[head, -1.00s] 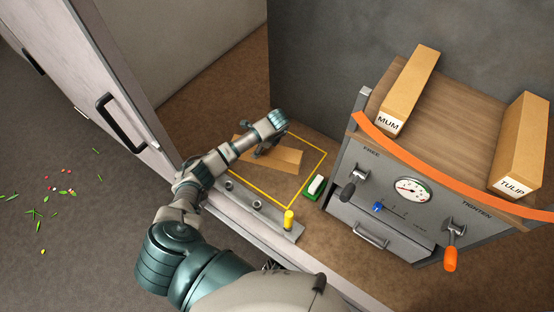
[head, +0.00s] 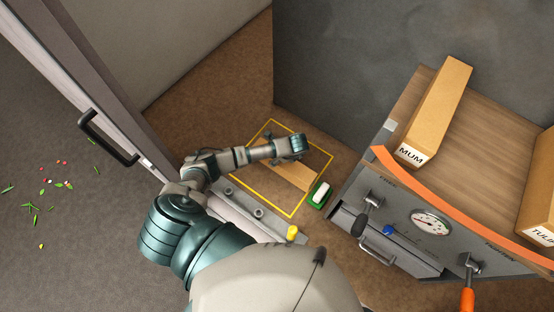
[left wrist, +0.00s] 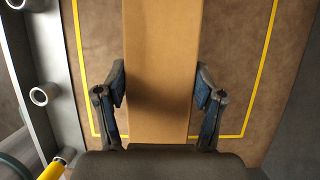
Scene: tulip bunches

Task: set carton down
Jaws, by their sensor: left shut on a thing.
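A plain brown carton (head: 288,176) is low over or on the brown floor, inside the yellow outlined rectangle (head: 328,163). I cannot tell whether it touches the floor. My left gripper (head: 284,159) reaches over the carton from above. In the left wrist view, the gripper's two fingers (left wrist: 160,88) are shut on the carton (left wrist: 162,45), one on each long side. The carton lies between the yellow lines (left wrist: 265,60) there, and its near end is hidden by the gripper. My right gripper is not in view.
A green-and-white block (head: 320,194) is beside the outline's right corner. A grey rail with a yellow knob (head: 292,232) runs along its near side. The grey machine (head: 400,225) with levers and gauge stands right, bearing MUM (head: 437,110) and TULIP (head: 540,200) cartons. A door handle (head: 107,140) is left.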

